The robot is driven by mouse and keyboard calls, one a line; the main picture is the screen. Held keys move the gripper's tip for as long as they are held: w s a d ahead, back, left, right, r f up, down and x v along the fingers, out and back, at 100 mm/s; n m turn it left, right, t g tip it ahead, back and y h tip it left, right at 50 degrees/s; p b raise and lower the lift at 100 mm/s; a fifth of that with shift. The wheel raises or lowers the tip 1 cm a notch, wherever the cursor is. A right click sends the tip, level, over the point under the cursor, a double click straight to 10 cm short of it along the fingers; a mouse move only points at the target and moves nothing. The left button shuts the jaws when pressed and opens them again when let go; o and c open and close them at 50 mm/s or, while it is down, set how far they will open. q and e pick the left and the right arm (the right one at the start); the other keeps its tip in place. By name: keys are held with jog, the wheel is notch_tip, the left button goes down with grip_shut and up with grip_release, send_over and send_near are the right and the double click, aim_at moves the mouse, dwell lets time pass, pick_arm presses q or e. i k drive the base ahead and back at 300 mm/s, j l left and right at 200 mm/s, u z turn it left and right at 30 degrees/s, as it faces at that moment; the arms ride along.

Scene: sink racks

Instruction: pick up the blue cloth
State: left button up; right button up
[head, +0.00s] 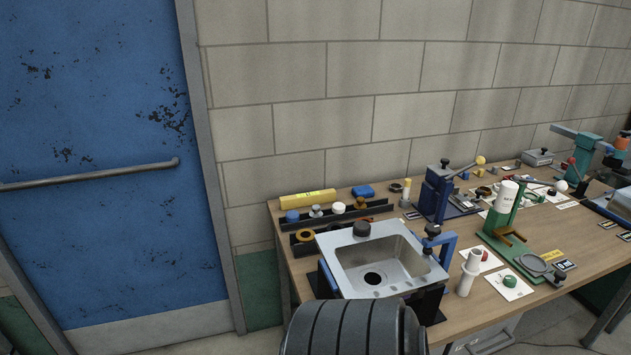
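A small folded blue piece that looks like the blue cloth (363,191) lies near the back edge of the wooden table, against the wall side. It is right of a yellow box and behind the dark racks. It is small in this view, so its material is hard to tell. Neither of my grippers is in view.
A steel sink (410,272) stands at the table's front left. Dark racks (378,209) with small round parts lie behind it. A yellow box (308,199) sits left of the blue piece. A blue press (436,195) and a green press (503,215) stand to the right.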

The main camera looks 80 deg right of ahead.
aim_at(365, 191)
jog(key=i+j+z, duration=0.2)
jog(key=i, duration=0.2)
jog(key=i+z, duration=0.2)
jog(key=i, duration=0.2)
jog(key=i+l+z, duration=0.1)
jog(key=i+z, duration=0.15)
jog(key=z, duration=0.25)
jog(key=i+z, duration=0.25)
jog(key=z, duration=0.2)
jog(key=i+j+z, duration=0.1)
jog(key=i+z, duration=0.15)
jog(key=z, duration=0.25)
jog(key=i+j+z, duration=0.15)
jog(key=z, duration=0.35)
jog(key=i+j, duration=0.05)
jog(key=i, duration=0.05)
